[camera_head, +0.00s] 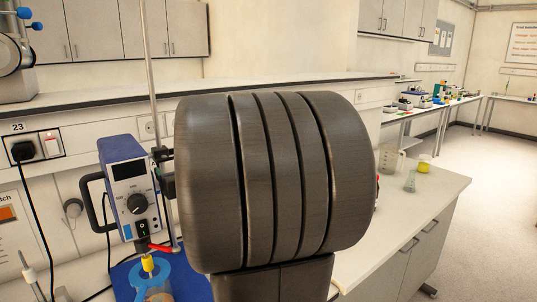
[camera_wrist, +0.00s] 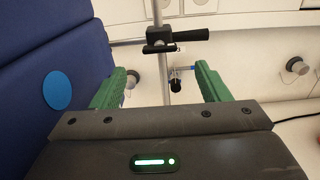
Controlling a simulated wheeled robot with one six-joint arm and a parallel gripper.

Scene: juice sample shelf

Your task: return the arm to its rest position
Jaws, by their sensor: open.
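My gripper (camera_wrist: 158,88) shows in the wrist view with its two green fingers spread wide apart and nothing between them. Beyond the fingers stand a metal rod with a black clamp (camera_wrist: 172,42) and a white wall with sockets. A blue panel with a lighter blue disc fills the left of the wrist view, close beside the left finger. In the head view my own dark grey arm link fills the middle and hides much of the bench; the gripper is not visible there.
A blue stirrer unit (camera_head: 128,185) with a dial stands left of my arm, near a vertical metal rod (camera_head: 152,75). A yellow-capped vessel in a blue ring (camera_head: 152,275) is at the lower left. Glassware (camera_head: 410,180) stands on the bench at right. Open floor (camera_head: 490,220) lies far right.

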